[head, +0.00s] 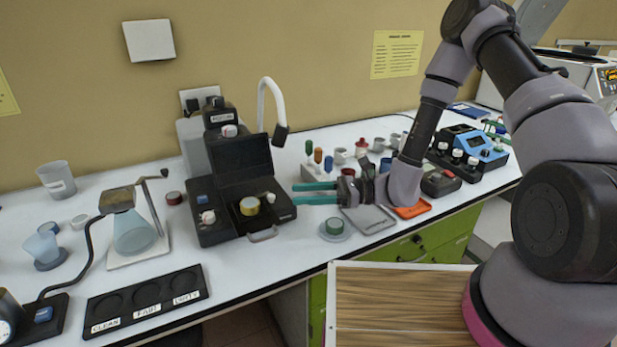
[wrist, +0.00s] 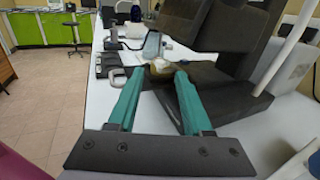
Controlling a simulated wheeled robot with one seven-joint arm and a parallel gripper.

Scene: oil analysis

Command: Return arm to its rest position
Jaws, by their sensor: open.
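My arm reaches in from the right over the bench in the head view. My gripper (head: 316,193) has two green fingers pointing left, spread apart with nothing between them. It hovers over the bench just right of the black analyser with the raised lid (head: 240,155).
A black tray labelled CLEAN, FAIR, DIRTY (head: 146,300) lies at the front left. A flask on a stand (head: 133,232) is behind it. A white curved spout (head: 272,100) rises by the analyser.

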